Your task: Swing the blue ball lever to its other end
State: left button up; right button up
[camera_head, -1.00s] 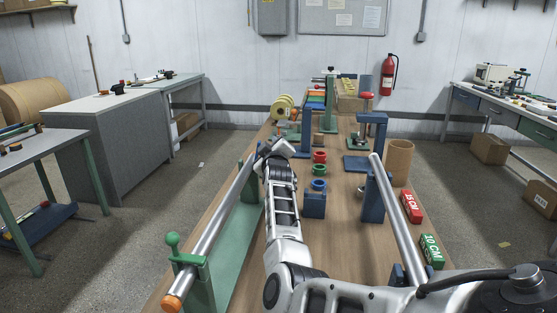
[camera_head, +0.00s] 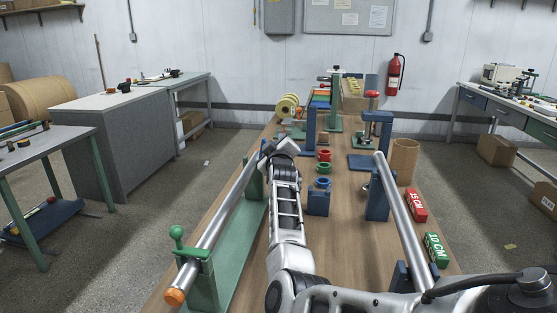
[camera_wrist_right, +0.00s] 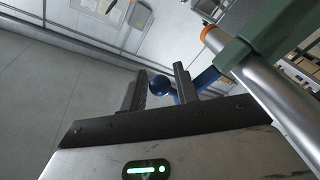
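The blue ball (camera_wrist_right: 160,85) of the lever shows in the right wrist view, with its blue arm (camera_wrist_right: 205,80) running right behind one finger toward the end of a metal roller (camera_wrist_right: 275,100). My right gripper (camera_wrist_right: 159,73) is open, and the ball appears between its two fingers; I cannot tell whether they touch it. In the head view my right gripper (camera_head: 279,147) is at the far end of the left roller (camera_head: 222,214) and mostly hides the blue lever. My left gripper is not in view.
A green ball lever (camera_head: 177,233) stands at the roller's near end on a green stand (camera_head: 203,285). A second roller (camera_head: 402,205) lies to the right on blue stands. Red and green blocks (camera_head: 416,205), coloured rings (camera_head: 323,169) and a brown cylinder (camera_head: 404,160) stand on the table.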

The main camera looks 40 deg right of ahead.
jog(key=v, duration=1.4)
jog(key=shift+s+b, duration=0.2)
jog(key=shift+b, duration=0.15)
jog(key=shift+a, duration=0.15)
